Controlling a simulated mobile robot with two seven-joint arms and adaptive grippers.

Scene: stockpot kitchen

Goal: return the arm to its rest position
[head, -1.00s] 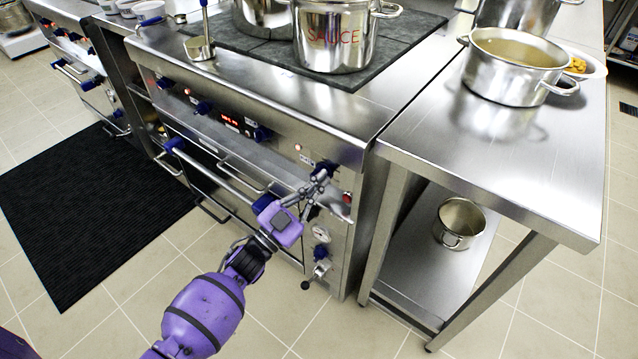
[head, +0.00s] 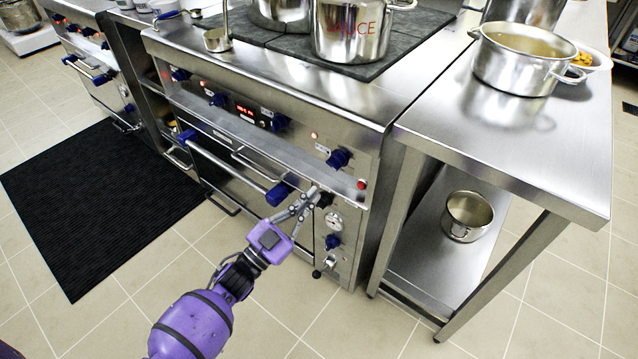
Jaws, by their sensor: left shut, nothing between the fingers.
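My left arm, purple with black joints, comes in from the bottom left. Its left gripper (head: 312,194) is shut and empty. In the picture its fingertips overlap the stove front (head: 350,168), below the blue control knob (head: 339,159) and beside the right end of the oven door handle. I cannot tell whether the fingertips touch the front. My right gripper is not in view.
A pot marked SAUCE (head: 350,32) stands on the dark cooktop (head: 420,40). A ladle (head: 218,40) rests at the cooktop's left. A large pot (head: 515,62) stands on the steel table (head: 480,130); a small pot (head: 467,215) sits on its lower shelf. A black mat (head: 90,200) lies on the floor.

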